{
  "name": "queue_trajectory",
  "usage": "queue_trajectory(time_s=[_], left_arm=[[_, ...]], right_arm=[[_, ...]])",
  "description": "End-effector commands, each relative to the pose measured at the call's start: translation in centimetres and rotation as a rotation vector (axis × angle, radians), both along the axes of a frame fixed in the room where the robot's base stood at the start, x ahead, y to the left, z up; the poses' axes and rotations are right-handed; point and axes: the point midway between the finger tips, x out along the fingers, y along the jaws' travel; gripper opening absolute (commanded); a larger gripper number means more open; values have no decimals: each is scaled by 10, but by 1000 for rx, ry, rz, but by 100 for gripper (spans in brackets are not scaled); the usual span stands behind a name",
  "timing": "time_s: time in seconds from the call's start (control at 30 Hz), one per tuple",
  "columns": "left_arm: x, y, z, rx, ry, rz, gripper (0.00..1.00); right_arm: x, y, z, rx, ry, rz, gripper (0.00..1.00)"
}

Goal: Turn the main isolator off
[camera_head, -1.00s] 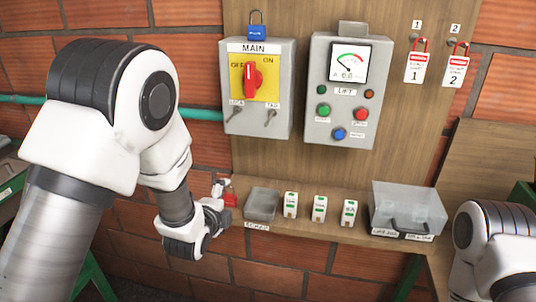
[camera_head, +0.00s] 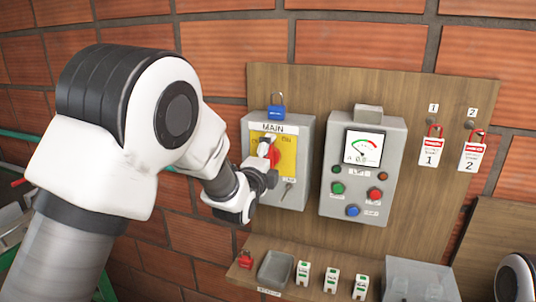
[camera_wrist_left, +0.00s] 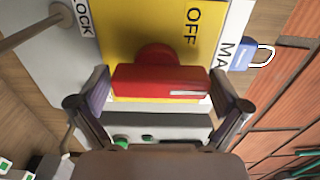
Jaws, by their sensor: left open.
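The main isolator (camera_head: 304,133) is a grey box on the wooden board with a yellow plate (camera_head: 289,158) and a red rotary handle (camera_head: 275,154). In the left wrist view the red handle (camera_wrist_left: 160,84) lies along the box's up-down direction, its white mark at the end towards the MAIN label. OFF shows beside it; ON is hidden there. My left gripper (camera_head: 264,160) is in front of the handle and partly covers it. In the left wrist view its open fingers (camera_wrist_left: 160,92) stand on either end of the handle; contact is unclear. My right gripper is out of view.
A blue padlock (camera_head: 277,106) sits on top of the isolator box. The lift control box (camera_head: 375,203) stands close on its right. Tags (camera_head: 431,150) hang further right. Below, a shelf (camera_head: 262,244) holds a red padlock (camera_head: 245,260), a grey tray (camera_head: 275,269) and several small blocks.

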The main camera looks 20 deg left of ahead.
Motion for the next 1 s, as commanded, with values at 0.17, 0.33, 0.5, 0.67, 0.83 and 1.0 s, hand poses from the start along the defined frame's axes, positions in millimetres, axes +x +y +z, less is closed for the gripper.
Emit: queue_trajectory(time_s=[0.17, 0.33, 0.5, 0.67, 0.83, 1.0], left_arm=[[0, 4, -1, -3, 1, 0, 75], [0, 6, -1, -5, -1, 1, 53], [0, 7, 0, -7, -2, 3, 53], [0, 7, 0, -11, -4, 3, 53], [0, 7, 0, -39, -5, 3, 53], [0, 7, -1, -112, -4, 3, 53]], right_arm=[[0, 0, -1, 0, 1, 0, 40], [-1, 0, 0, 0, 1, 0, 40], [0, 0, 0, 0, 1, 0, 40], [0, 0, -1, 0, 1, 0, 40], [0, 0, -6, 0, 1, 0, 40], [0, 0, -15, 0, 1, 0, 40]])
